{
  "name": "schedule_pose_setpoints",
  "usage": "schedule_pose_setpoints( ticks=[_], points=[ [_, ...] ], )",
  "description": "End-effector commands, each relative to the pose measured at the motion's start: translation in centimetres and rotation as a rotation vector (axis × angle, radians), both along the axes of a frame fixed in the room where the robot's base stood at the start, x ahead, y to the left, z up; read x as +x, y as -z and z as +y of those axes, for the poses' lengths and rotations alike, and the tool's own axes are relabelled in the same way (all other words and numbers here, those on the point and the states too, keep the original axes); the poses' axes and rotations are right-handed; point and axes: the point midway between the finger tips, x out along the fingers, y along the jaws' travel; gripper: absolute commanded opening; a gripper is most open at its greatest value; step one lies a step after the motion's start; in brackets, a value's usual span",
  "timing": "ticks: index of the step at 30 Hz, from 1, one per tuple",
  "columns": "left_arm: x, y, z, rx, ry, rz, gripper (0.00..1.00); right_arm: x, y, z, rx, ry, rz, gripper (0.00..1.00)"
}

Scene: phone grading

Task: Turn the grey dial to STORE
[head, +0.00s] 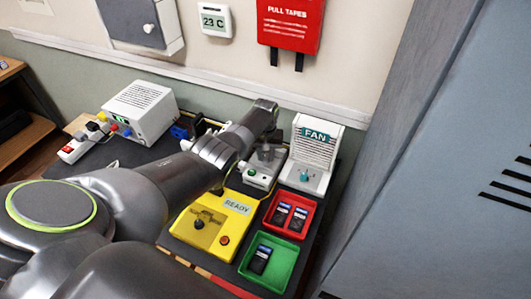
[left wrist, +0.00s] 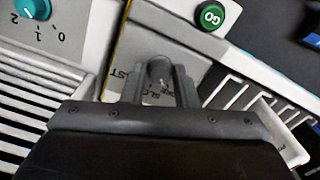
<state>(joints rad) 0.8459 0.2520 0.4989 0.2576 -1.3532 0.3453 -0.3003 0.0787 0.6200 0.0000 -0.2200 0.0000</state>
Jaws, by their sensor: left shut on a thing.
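The grey dial (left wrist: 160,69) sits on a pale panel in the left wrist view. My left gripper (left wrist: 160,82) is shut on it, with one finger on each side. Dark lettering shows around the dial, with "ST" at its left; the fingers and the dial hide part of the other words, so I cannot tell where it points. In the head view my left gripper (head: 268,152) is over the small grey-white device (head: 257,176), and the dial is hidden there. My right gripper is not in view.
A green GO button (left wrist: 209,16) is beside the dial. A white fan (head: 316,138) with a teal knob (head: 304,175) stands to the right. In front are a yellow READY box (head: 207,238), a red tray (head: 309,224) and a green tray (head: 283,274) holding dark phones.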

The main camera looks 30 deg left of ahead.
Motion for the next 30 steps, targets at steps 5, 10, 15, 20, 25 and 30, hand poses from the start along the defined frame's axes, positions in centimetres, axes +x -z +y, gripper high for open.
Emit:
schedule_pose_setpoints(
  ticks=[5, 10, 15, 20, 25, 30],
  points=[
    [0.09, -0.11, 0.02, 0.001, -0.046, -0.003, 0.04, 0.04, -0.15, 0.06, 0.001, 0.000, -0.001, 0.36],
    [0.10, -0.09, 0.01, 0.000, -0.061, -0.003, 0.04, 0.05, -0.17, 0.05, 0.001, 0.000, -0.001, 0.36],
    [0.11, -0.09, 0.02, 0.000, -0.063, -0.003, 0.04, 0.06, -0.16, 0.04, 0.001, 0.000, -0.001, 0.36],
    [0.11, -0.10, 0.02, 0.000, -0.062, -0.003, 0.04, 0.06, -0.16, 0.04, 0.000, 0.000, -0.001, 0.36],
    [0.09, -0.08, 0.02, 0.000, -0.062, -0.003, 0.48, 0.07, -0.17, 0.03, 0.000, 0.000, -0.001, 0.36],
    [0.05, -0.04, 0.02, 0.001, -0.061, -0.002, 0.48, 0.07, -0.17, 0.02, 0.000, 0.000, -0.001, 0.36]
  ],
)
